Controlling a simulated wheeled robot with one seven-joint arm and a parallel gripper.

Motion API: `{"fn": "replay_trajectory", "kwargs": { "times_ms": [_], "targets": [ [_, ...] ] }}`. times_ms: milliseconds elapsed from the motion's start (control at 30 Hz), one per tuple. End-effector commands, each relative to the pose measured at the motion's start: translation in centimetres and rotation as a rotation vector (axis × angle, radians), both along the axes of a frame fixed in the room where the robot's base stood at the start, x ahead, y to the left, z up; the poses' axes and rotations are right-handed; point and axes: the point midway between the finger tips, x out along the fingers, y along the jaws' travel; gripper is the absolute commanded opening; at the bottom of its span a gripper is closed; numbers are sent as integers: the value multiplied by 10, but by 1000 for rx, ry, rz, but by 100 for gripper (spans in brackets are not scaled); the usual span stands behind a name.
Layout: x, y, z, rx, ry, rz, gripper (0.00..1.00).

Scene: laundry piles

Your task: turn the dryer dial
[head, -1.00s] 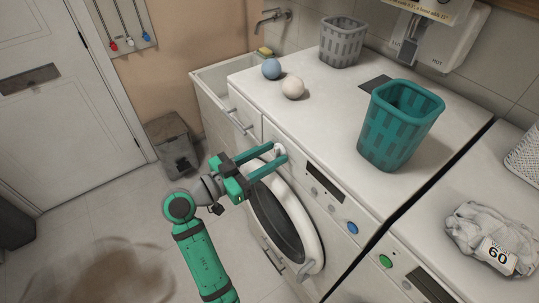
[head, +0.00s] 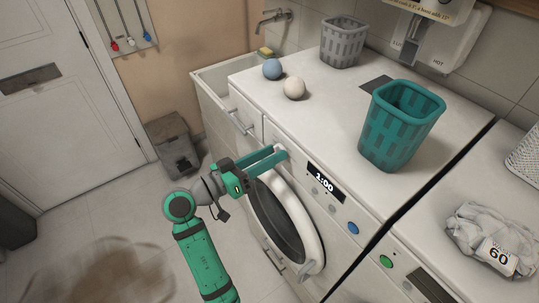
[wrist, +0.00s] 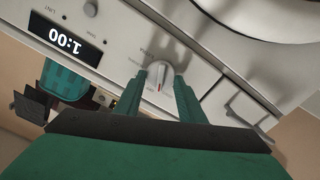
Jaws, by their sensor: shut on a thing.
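The dryer dial (wrist: 161,76) is a pale round knob with a red mark, on the white front panel in the wrist view. My gripper (wrist: 167,82) is shut on the dial, with one green finger on each side of it. In the head view my gripper (head: 279,153) reaches the left end of the dryer panel, and its fingers mostly hide the dial there. The dryer display (head: 325,182) is lit and reads 1:00. The display also shows upside down in the wrist view (wrist: 66,42).
The round dryer door (head: 312,235) is closed below the panel. A teal basket (head: 400,125), a grey basket (head: 342,42), a blue ball (head: 272,69) and a cream ball (head: 294,88) stand on top. A second machine with crumpled cloth (head: 487,232) is at right.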

Motion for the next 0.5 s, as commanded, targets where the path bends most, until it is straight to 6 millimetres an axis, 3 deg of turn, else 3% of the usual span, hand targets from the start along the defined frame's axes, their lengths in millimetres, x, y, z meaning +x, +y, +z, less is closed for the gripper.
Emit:
{"fn": "replay_trajectory", "kwargs": {
  "times_ms": [500],
  "targets": [
    [1,2,0,-144,197,3,14]
  ]
}}
